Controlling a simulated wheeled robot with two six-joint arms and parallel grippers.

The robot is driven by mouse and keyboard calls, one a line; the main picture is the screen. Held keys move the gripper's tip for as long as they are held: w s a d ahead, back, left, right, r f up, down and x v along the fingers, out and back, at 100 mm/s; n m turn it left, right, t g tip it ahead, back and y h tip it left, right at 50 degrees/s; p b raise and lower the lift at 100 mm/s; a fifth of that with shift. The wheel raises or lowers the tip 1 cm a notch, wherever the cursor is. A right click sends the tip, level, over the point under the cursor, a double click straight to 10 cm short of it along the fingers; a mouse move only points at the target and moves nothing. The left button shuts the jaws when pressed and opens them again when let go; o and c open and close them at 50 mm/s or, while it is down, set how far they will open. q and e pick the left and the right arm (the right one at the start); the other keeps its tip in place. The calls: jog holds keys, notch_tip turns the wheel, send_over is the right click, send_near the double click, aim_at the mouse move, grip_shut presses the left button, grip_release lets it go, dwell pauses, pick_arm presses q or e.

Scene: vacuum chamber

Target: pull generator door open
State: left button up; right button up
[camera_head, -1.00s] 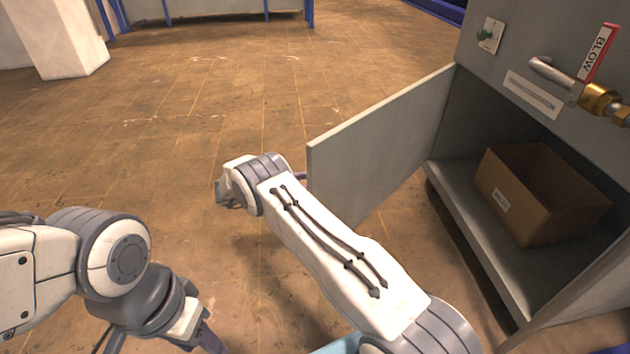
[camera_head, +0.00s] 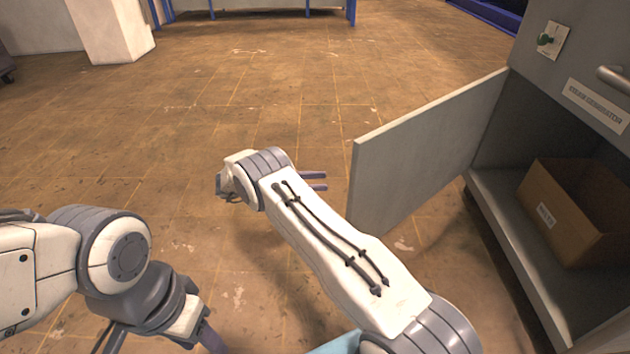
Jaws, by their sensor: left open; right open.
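The generator door (camera_head: 425,150) is a flat grey panel standing wide open, swung out to the left from the grey generator cabinet (camera_head: 590,75). My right gripper (camera_head: 318,181) is open, with its two purple-grey fingers pointing right toward the door's free edge. A small gap shows between the fingertips and the door, with nothing between the fingers. My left gripper (camera_head: 205,343) is open at the bottom left, partly cut off by the lower picture edge and far from the door.
A cardboard box (camera_head: 575,210) sits inside the open compartment. A green knob (camera_head: 545,40) and a handle (camera_head: 615,78) are on the cabinet front. A white pillar (camera_head: 108,30) stands at the back left. The brown tiled floor left of the door is clear.

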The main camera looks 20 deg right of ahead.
jog(key=shift+w+a, duration=0.1)
jog(key=shift+a, duration=0.15)
jog(key=shift+c, duration=0.4)
